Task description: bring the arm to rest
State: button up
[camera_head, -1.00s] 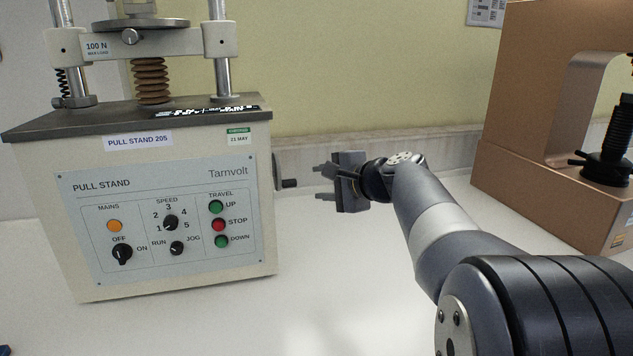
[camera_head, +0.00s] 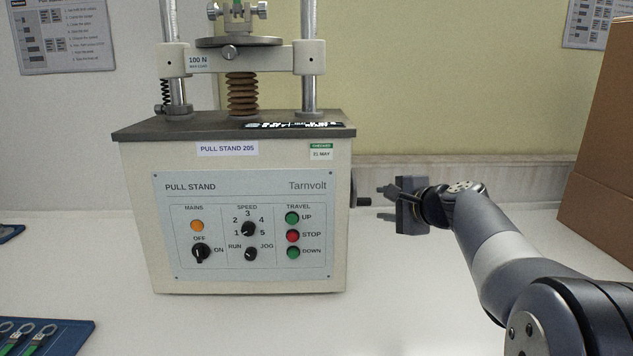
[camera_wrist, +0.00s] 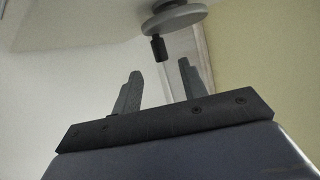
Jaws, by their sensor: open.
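My gripper (camera_head: 384,202) is open and empty in the head view, to the right of the pull stand (camera_head: 150,250) and pointing left towards its side. In the wrist view its two fingers (camera_wrist: 158,82) stand apart with nothing between them. A grey handwheel with a black handle (camera_wrist: 173,20) shows beyond the fingertips in the wrist view. In the head view a dark handle (camera_head: 361,202) on the stand's right side lies close to the fingertips. I cannot tell whether they touch. The stand's power knob (camera_head: 201,252) and mains lamp (camera_head: 197,226) are on its front panel.
The white bench (camera_head: 400,310) is clear before the stand.

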aim_at(366, 200)
jog(key=x, duration=0.6)
jog(key=shift+r, duration=0.1)
jog(key=v, duration=1.1)
jog(key=x, duration=1.1)
jog(key=shift+w+a+r, duration=0.1)
jog(key=shift+s+r+p, duration=0.2)
jog(key=shift+p, duration=1)
jog(key=shift+g+p, duration=0.4)
jog(key=shift+p, duration=0.5)
jog(key=g+p, duration=0.1)
jog(key=p, duration=0.4)
jog(key=g+p, duration=0.1)
jog(key=p, duration=0.4)
jog(key=r+m+g+p, duration=0.1)
jog(key=p, duration=0.4)
jog(key=shift+s+g+h, duration=0.3)
jog(key=shift+g+h, duration=0.1)
jog(key=g+p, duration=0.2)
jog(key=p, duration=0.4)
jog(key=r+m+g+p, duration=0.1)
jog(key=p, duration=0.6)
jog(key=shift+s+g, duration=0.2)
jog(key=shift+g, duration=0.2)
